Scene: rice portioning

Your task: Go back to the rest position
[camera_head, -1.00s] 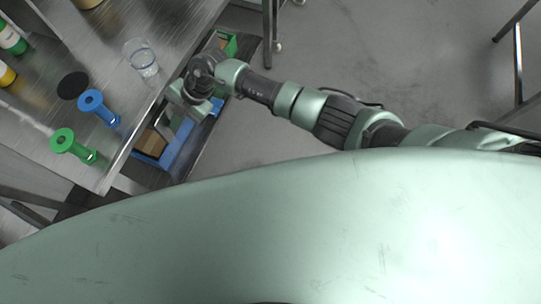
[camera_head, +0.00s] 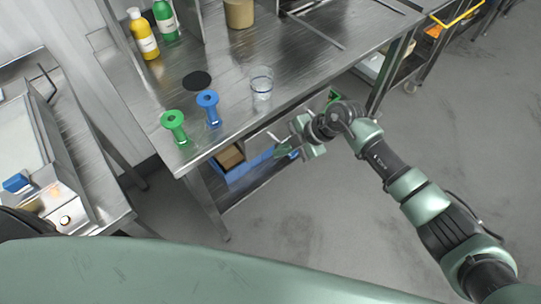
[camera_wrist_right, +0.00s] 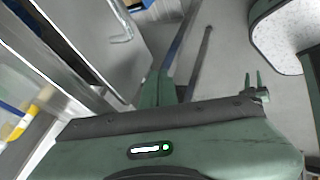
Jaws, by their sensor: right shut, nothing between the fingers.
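My right gripper (camera_head: 284,152) is shut and empty in the head view, just off the near edge of the steel table (camera_head: 300,62). It is above the lower shelf. In the right wrist view its green fingers (camera_wrist_right: 158,88) are together, with grey floor beyond. My right arm reaches in from the lower right. My left gripper is not in view.
A green spool-shaped object (camera_head: 174,127), a blue one (camera_head: 208,107) and a clear glass (camera_head: 261,84) stand near the table edge. A black disc (camera_head: 197,81) lies behind them. A blue bin (camera_head: 250,170) sits below. Open floor lies right.

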